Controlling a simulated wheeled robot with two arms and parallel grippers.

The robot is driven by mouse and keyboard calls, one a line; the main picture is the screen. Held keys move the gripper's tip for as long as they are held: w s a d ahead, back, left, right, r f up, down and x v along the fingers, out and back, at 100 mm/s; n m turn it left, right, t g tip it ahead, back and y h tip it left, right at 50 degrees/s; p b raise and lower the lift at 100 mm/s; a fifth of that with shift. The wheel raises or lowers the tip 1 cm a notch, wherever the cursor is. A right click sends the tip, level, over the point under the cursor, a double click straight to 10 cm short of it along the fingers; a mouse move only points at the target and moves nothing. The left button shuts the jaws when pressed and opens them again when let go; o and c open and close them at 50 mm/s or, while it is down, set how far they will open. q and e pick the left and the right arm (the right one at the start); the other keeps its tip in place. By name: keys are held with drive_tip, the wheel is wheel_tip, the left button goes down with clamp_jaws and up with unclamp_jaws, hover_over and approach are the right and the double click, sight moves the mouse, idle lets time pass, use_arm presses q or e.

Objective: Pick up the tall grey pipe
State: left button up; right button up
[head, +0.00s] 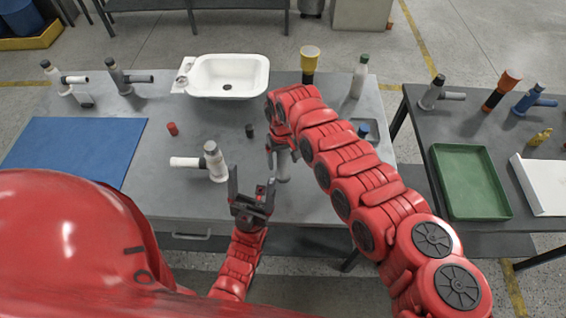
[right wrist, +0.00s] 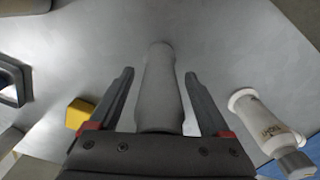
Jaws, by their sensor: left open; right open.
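The tall grey pipe (head: 283,172) stands on the grey table near its front middle, and its upper part is hidden by my right gripper (head: 282,152). In the right wrist view the pipe (right wrist: 160,90) lies between the two fingers of my open right gripper (right wrist: 159,74), with a gap on each side. Its near end is hidden behind the gripper body. My left gripper (head: 252,182) is open and empty, a little left of and nearer than the pipe.
A white and grey pipe fitting (head: 214,162) stands left of my grippers. A small dark cap (head: 249,130) and a red cap (head: 173,129) lie behind it. A white basin (head: 229,76), a yellow-topped piece (head: 309,62) and a white bottle (head: 359,77) stand at the back. A blue mat (head: 75,148) lies left.

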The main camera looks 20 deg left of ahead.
sight(285, 152)
clamp_jaws()
idle(0.4)
drive_tip(key=shift+r+p, duration=0.4)
drive_tip(key=shift+r, duration=0.15)
drive_tip(key=r+p, duration=0.3)
drive_tip(key=shift+s+d+r+p, duration=0.1)
drive_tip(key=shift+d+r+p, duration=0.2)
drive_tip(key=shift+p, duration=0.1)
drive_tip(key=s+d+p, duration=0.8)
drive_tip(key=d+p, duration=0.2)
drive_tip(key=d, duration=0.3)
drive_tip(key=shift+r+p, duration=0.15)
drive_tip(key=shift+p, duration=0.15)
